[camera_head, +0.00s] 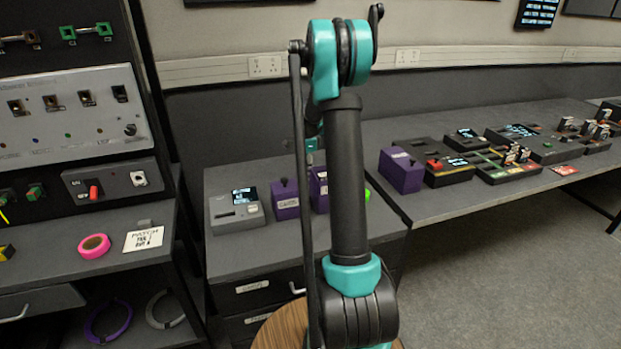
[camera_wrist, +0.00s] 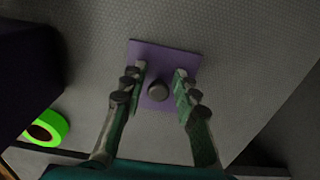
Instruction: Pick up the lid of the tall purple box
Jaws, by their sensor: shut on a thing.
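In the wrist view a square purple lid (camera_wrist: 170,53) with a round grey knob (camera_wrist: 157,90) lies between the two fingers of my gripper (camera_wrist: 160,82). The fingers are closed on the lid, one on each side of the knob. No box walls show below the lid, so I cannot tell its height from this view. In the head view a purple box (camera_head: 286,204) with a dark knob stands on the cabinet top. A second purple box (camera_head: 319,186) beside it is partly hidden by my arm. My gripper is mostly hidden behind the arm there.
A green tape roll (camera_wrist: 46,128) lies at the lower left in the wrist view, near a large dark shape. A grey device (camera_head: 236,211) stands left of the purple boxes. Another purple box (camera_head: 401,171) and several devices stand on the right bench.

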